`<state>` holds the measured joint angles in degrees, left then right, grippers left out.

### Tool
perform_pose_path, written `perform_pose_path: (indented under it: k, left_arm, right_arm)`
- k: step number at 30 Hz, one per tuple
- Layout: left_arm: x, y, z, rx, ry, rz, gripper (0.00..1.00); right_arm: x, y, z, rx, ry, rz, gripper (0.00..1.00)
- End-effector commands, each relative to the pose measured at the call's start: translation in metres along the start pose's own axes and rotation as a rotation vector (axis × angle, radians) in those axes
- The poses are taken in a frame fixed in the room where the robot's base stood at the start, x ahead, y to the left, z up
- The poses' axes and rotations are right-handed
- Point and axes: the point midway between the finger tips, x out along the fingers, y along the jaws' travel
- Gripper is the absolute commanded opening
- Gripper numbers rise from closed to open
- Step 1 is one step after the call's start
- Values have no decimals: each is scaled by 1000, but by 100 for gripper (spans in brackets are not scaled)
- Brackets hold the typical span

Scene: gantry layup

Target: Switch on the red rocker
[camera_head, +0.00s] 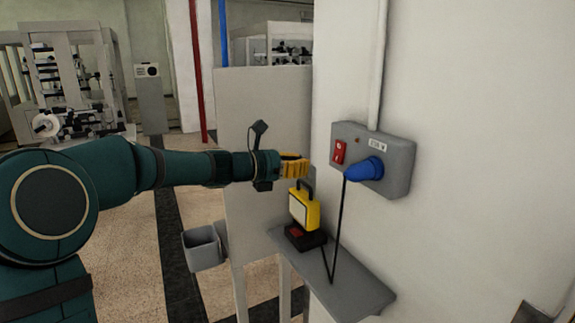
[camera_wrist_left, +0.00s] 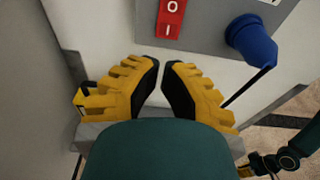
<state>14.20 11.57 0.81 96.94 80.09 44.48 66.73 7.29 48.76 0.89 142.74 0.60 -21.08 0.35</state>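The red rocker (camera_head: 339,152) is on the left of a grey switch box (camera_head: 399,172) on the white wall. It also shows at the top of the left wrist view (camera_wrist_left: 171,17), marked O and I; which side is pressed I cannot tell. A blue plug (camera_head: 364,169) sits in the box to its right. My left gripper (camera_head: 308,167) is just left of the box, apart from the rocker. In the left wrist view its yellow fingers (camera_wrist_left: 162,63) nearly meet at the tips, with nothing between them. My right gripper (camera_wrist_left: 246,168) shows only as a small part at the lower right corner.
A yellow lamp (camera_head: 311,214) stands below my left gripper on a grey shelf (camera_head: 352,288). A black cable (camera_head: 337,235) hangs from the plug to the shelf. A grey bin (camera_head: 203,249) is at the left. A grey panel (camera_head: 262,110) stands behind the gripper.

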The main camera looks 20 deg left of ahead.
Motion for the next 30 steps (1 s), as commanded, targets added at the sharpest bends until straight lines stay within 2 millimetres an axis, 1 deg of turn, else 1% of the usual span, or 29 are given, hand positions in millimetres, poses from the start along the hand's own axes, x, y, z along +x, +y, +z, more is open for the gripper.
perform_pose_path:
  k: [1,6,9,13,19,30]
  left_arm:
    - [12,-1,0,0,0,-5,0]
    - [44,-1,0,0,0,-4,0]
    - [60,-1,0,0,1,-3,0]
    - [75,0,0,0,0,-2,0]
    - [84,0,0,0,0,-1,0]
    - [85,0,0,0,-3,0,0]
  right_arm:
    - [0,0,0,0,0,0,0]
    - [0,0,0,0,0,0,0]
    - [0,0,0,0,0,0,0]
    - [-1,0,0,0,0,0,0]
    - [-1,0,0,0,1,0,0]
    - [1,0,0,0,1,0,0]
